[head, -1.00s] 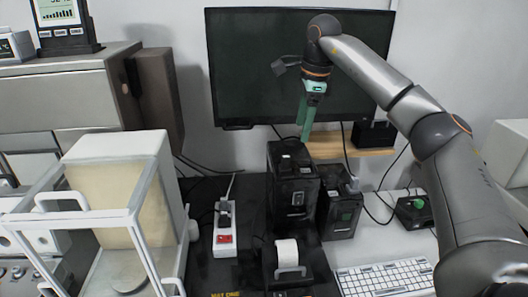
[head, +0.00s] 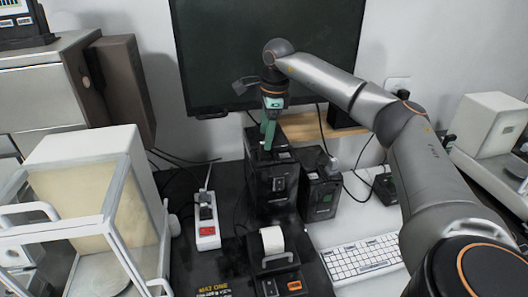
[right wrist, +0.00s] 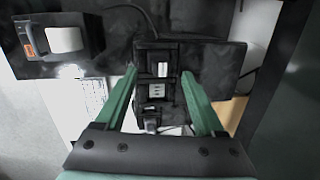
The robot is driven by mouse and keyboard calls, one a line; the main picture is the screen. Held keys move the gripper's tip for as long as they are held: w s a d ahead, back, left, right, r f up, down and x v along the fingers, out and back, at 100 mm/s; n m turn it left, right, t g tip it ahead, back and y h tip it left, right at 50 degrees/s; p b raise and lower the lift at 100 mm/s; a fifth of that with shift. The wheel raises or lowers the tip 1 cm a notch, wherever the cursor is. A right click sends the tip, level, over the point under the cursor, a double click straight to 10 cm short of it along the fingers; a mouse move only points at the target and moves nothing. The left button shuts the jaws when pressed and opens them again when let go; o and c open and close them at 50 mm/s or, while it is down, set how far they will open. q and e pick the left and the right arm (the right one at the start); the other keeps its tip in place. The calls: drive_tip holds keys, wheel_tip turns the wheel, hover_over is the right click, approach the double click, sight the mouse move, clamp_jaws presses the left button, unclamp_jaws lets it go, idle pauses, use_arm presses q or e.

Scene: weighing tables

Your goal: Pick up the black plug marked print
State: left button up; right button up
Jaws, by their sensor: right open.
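A black plug (head: 206,212) stands in the white power strip with a red switch (head: 207,240); no print marking is readable on it. Other small dark fittings show on the tall black box (head: 271,185), also too small to read. My right gripper (head: 268,147) points down over the back of the box top, right of the strip, its green fingers open. In the right wrist view my fingers (right wrist: 160,73) stand apart on either side of a black unit with pale labels (right wrist: 158,88), with nothing visibly gripped. My left gripper is out of view.
A label printer with a white roll (head: 273,240) stands in front of the box. A second black box (head: 320,187) and a keyboard (head: 362,258) are to the right. The monitor (head: 265,50) is behind; a white-framed balance enclosure (head: 105,215) is at left. Loose cables run behind.

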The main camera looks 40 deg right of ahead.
sight(264, 151)
drive_tip(key=f, duration=0.3)
drive_tip(key=shift+w+f, duration=0.1)
drive_tip(key=shift+w, duration=0.25)
drive_tip(key=shift+c, duration=0.3)
clamp_jaws()
